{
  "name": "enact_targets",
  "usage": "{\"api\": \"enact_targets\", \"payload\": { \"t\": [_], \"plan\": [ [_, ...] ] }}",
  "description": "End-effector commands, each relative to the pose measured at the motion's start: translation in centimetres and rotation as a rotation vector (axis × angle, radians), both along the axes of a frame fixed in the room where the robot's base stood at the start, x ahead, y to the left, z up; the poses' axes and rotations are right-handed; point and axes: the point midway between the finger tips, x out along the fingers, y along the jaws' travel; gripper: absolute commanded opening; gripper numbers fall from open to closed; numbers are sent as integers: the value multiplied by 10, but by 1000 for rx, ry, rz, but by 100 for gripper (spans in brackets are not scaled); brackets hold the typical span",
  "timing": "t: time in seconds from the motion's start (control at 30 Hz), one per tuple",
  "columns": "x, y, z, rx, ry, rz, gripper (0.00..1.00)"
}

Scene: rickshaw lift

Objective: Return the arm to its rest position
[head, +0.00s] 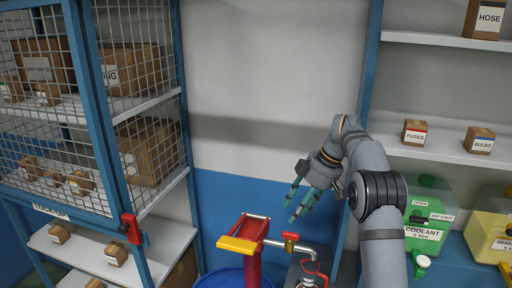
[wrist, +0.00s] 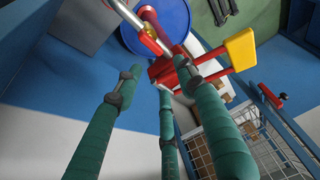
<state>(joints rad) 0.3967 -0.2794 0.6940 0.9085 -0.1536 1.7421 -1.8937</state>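My arm rises at the right of centre in the head view and bends down to the left. My gripper (head: 298,203) has green fingers spread apart and hangs in the air, pointing down and left. In the wrist view my gripper (wrist: 160,76) also shows its fingers apart, with nothing held between them. In the head view the fingertips appear above and right of a red stand with a yellow handle (head: 237,244) and near a pipe with a red valve handle (head: 291,237). I cannot tell the exact gap to them.
A blue drum (head: 221,279) stands below the red stand. A mesh-fronted cabinet (head: 105,110) with a red latch (head: 131,228) is at left. Shelves at right hold boxes, a green coolant container (head: 427,215) and a yellow container (head: 488,232). The wall space at upper centre is free.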

Motion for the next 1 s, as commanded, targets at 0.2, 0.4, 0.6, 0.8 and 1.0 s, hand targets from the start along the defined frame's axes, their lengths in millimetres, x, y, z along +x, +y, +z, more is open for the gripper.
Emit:
{"api": "enact_targets", "payload": {
  "t": [0.2, 0.4, 0.6, 0.8, 1.0],
  "plan": [
    [-2, 0, -40, 1, 6, -2, 40],
    [-1, 0, -72, 2, 4, -3, 40],
    [-1, 0, -87, 2, 0, -12, 40],
    [-1, 0, -85, 1, 0, -31, 40],
    [-1, 0, -84, 1, 1, -30, 40]
  ]
}}
